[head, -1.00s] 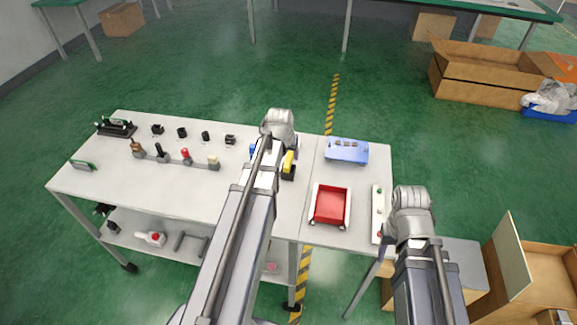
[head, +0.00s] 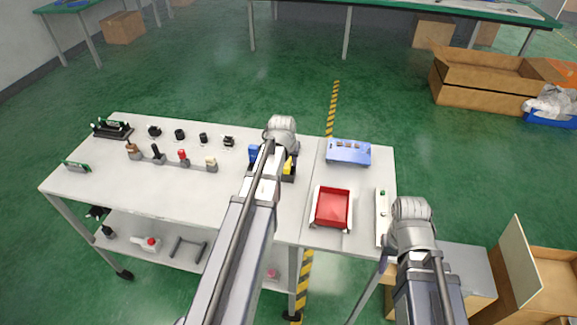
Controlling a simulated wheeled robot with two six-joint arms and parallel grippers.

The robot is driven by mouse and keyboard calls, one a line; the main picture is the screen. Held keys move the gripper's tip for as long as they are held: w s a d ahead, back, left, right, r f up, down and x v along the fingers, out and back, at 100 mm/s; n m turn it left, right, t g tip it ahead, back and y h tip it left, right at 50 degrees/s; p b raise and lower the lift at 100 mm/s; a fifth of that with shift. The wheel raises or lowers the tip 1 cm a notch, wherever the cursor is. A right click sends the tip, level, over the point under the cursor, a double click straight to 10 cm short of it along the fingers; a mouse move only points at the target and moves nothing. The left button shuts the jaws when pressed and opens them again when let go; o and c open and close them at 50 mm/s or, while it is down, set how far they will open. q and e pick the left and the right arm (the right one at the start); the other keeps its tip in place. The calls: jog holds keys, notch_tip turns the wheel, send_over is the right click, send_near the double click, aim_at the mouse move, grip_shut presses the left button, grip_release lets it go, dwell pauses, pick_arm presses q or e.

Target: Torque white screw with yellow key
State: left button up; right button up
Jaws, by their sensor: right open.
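A row of upright pieces stands on a grey bar on the white table; the white-topped one (head: 211,163), at the right end, looks like the white screw. A yellow piece (head: 289,166) that looks like the yellow key is beside my left arm, in a dark base, partly hidden. A blue piece (head: 253,152) shows on the arm's other side. My left arm reaches over this spot and its fingers are hidden, so I cannot tell what they touch. My right arm ends at the table's right edge; its gripper is open, its fingertips not distinct.
A red tray (head: 333,207), a blue box (head: 349,152) and a white strip (head: 382,217) are on the right table part. Several small black pieces (head: 180,134) line the back. A dark rack (head: 112,129) stands far left.

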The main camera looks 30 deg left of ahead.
pick_arm(q)
grip_shut()
jog(key=shift+r, duration=0.15)
dwell(0.4)
notch_tip(320, 180, up, 10)
jog(key=p, duration=1)
jog(key=shift+c, duration=0.5)
grip_release()
jog(key=shift+f, duration=0.2)
grip_shut()
